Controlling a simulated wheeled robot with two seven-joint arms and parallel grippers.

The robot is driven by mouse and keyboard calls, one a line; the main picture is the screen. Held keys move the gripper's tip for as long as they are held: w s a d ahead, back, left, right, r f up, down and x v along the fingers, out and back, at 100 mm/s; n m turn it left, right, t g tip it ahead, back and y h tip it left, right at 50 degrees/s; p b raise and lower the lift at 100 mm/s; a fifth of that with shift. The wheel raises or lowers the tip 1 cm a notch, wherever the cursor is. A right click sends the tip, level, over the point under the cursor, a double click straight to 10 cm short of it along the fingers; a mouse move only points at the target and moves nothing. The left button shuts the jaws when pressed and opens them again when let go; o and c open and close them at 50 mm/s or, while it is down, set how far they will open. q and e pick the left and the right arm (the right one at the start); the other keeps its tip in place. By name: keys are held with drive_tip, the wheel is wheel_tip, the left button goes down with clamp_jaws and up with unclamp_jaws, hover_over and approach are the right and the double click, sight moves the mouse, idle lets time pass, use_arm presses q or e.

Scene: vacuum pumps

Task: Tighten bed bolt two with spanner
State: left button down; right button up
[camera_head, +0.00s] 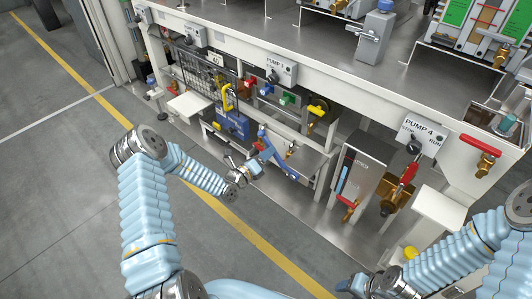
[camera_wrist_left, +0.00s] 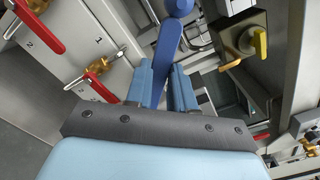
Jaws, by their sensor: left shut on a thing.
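A blue spanner (camera_head: 284,165) is in my left gripper (camera_head: 262,154), in front of the lower shelf under the bench. In the left wrist view the spanner (camera_wrist_left: 168,48) stands upright between the two light-blue fingers (camera_wrist_left: 163,88), which are shut on it. Its rounded end is at the top edge of that view. I cannot tell whether the spanner touches anything. Bed bolt two cannot be made out in either view. My right gripper (camera_head: 352,283) is at the bottom edge of the head view, and its jaw opening cannot be made out.
A blue pump unit (camera_head: 232,124) stands left of the spanner, beside a yellow handle (camera_head: 229,95). A grey box (camera_head: 357,167) and a red-handled brass valve (camera_head: 404,182) are to the right. In the wrist view, red-handled valves (camera_wrist_left: 97,73) line the left. The floor at left is clear.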

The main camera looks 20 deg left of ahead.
use_arm(q)
drive_tip(key=shift+s+d+r+m+p, duration=0.15)
drive_tip(key=shift+d+r+m, duration=0.15)
drive_tip(key=shift+d, duration=0.15)
drive_tip(key=shift+s+d+r+m+p, duration=0.15)
drive_tip(key=shift+d+m, duration=0.15)
drive_tip(key=shift+d, duration=0.1)
use_arm(e)
drive_tip(key=shift+r, duration=0.7)
